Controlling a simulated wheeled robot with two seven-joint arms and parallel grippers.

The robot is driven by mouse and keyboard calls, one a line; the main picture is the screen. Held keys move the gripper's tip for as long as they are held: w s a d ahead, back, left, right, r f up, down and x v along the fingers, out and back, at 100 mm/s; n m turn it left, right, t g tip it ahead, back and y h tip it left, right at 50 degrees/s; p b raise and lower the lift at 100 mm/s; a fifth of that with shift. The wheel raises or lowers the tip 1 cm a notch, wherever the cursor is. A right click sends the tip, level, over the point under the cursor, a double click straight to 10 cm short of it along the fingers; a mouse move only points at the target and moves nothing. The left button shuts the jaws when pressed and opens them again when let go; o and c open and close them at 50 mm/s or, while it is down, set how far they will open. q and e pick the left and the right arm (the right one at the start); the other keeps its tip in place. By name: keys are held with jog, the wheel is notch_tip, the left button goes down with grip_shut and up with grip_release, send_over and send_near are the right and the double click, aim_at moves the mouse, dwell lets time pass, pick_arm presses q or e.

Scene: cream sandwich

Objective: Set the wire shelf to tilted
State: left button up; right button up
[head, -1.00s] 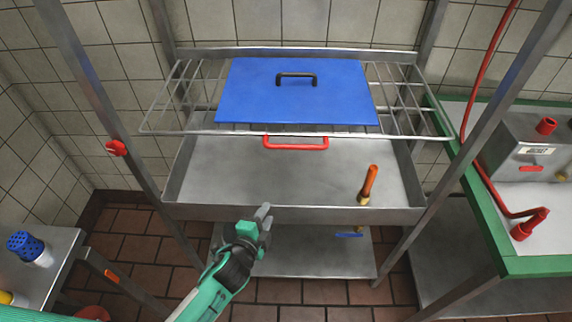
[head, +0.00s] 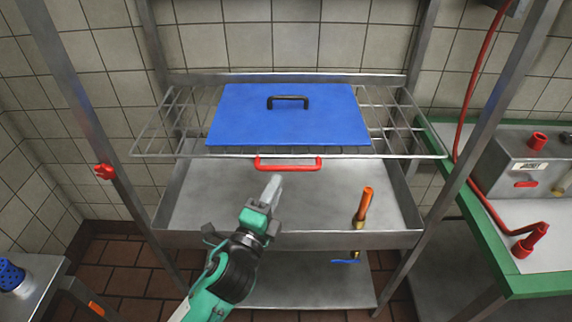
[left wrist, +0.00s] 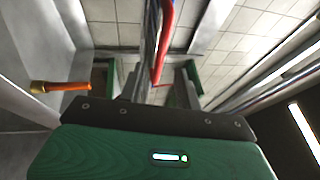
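The wire shelf (head: 412,140) spans the metal rack and looks about level. A blue board (head: 285,128) with a black handle lies on it. A red handle (head: 288,164) is at the shelf's front edge; it also shows in the left wrist view (left wrist: 164,60). My left gripper (head: 271,192) is just below and in front of the red handle, pointing up at it. In the left wrist view its two fingers stand apart, with the red handle seen between them, and no grip on it shows. My right gripper is not in view.
A metal tray (head: 200,205) under the wire shelf holds an upright orange-handled brass piece (head: 363,207). A red knob (head: 104,172) sits on the left post. A green-edged table (head: 470,225) with a metal box (head: 530,160) and red hose stands right. A side table (head: 45,272) stands left.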

aim_at(285, 170)
pick_arm(q)
jog(key=p+x, duration=0.1)
jog(key=x, duration=0.5)
jog(key=shift+w+d+r, duration=0.1)
jog(key=shift+w+d, duration=0.1)
jog(key=shift+w, duration=0.3)
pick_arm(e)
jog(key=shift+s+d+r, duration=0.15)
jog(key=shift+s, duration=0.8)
pick_arm(q)
grip_shut()
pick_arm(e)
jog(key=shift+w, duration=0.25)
